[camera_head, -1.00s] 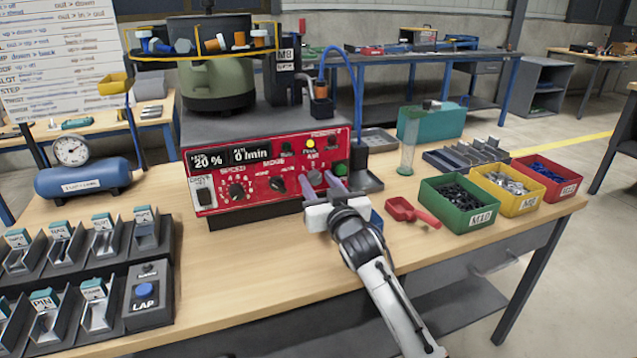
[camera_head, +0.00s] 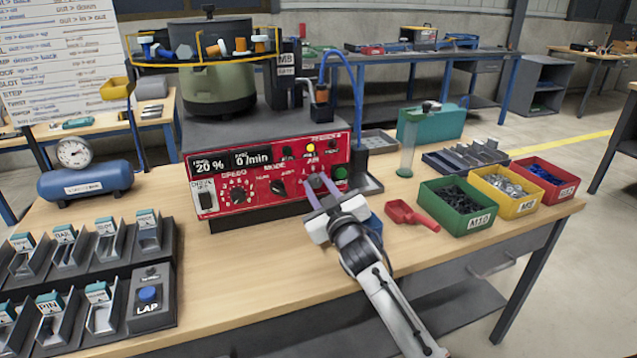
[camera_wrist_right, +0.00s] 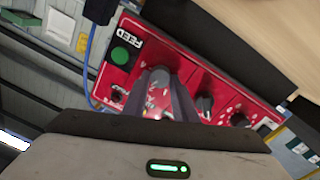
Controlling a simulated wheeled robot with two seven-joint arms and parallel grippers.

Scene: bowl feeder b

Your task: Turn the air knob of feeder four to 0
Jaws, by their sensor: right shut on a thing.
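The red feeder control panel (camera_head: 262,177) faces me below the bowl, with a black display reading 20 % and 0 /min. The air knob is at the right of the panel, under the AIR label, mostly hidden by my fingers. My right gripper (camera_head: 318,183) has its two fingertips at the panel, one on each side of this knob, and is shut on it. In the wrist view the right gripper's fingers (camera_wrist_right: 168,82) reach the panel beside the green FEED button (camera_wrist_right: 119,56); the knob's pointer cannot be read. My left gripper is not in view.
The mode knob (camera_head: 277,186) and speed knob (camera_head: 237,196) sit left of my fingers. A red scoop (camera_head: 410,214) and the green M10 bin (camera_head: 457,207) stand to the right. A glass tube (camera_head: 408,155) stands behind.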

